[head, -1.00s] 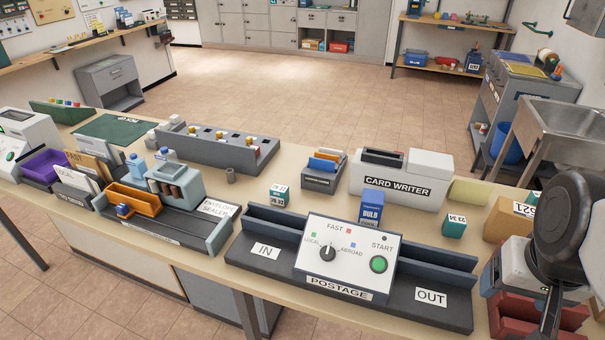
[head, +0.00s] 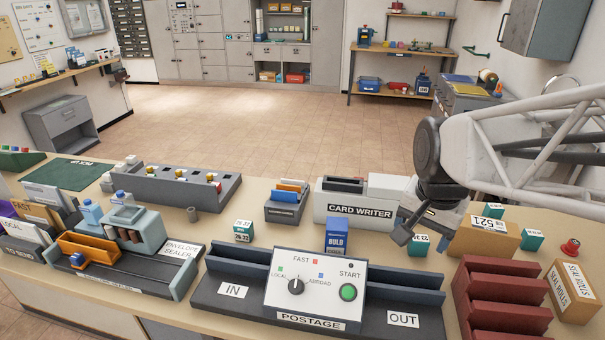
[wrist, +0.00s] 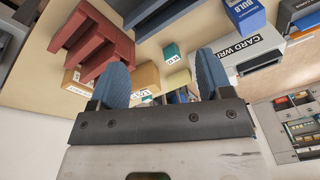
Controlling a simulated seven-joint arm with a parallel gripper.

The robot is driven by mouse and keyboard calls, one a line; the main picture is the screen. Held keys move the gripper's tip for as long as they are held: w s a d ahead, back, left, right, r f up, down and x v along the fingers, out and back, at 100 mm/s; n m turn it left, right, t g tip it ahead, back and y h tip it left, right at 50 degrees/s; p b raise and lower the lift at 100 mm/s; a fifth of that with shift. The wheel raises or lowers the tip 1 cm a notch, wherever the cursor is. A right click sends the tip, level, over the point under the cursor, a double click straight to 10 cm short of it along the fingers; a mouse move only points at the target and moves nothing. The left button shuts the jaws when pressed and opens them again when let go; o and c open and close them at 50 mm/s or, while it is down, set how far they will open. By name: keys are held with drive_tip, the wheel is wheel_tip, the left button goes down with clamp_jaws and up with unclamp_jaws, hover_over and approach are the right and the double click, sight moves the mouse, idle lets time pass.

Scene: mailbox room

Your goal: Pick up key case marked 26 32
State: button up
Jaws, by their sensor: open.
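The key case marked 26 32 (head: 243,231) is a small teal box with white label faces. In the head view it stands on the counter left of the blue bulb box, behind the IN side of the postage machine. I cannot make it out in the wrist view. My gripper (head: 402,232) hangs above the right part of the counter, well to the right of that case and close to another teal case marked 23 34 (head: 418,244). In the wrist view my gripper (wrist: 160,78) has its two blue fingers apart with nothing held between them.
The postage machine (head: 318,290), bulb box (head: 337,236) and card writer (head: 347,209) stand left of my gripper. The 521 carton (head: 482,238), more teal cases (head: 531,240) and a red rack (head: 497,300) are at the right. Counter around the 26 32 case is fairly clear.

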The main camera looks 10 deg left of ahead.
drive_tip(key=w+a+f+m, duration=0.2)
drive_tip(key=w+a+m, duration=0.1)
drive_tip(key=w+a, duration=0.6)
drive_tip(key=m+g, duration=0.2)
drive_tip(key=m, duration=0.8)
approach(244, 224)
wheel_tip(244, 224, down, 5)
drive_tip(key=shift+w+f, duration=0.1)
drive_tip(key=shift+a+f, duration=0.15)
drive_tip(key=shift+a, duration=0.05)
drive_tip(key=shift+f, duration=1.3)
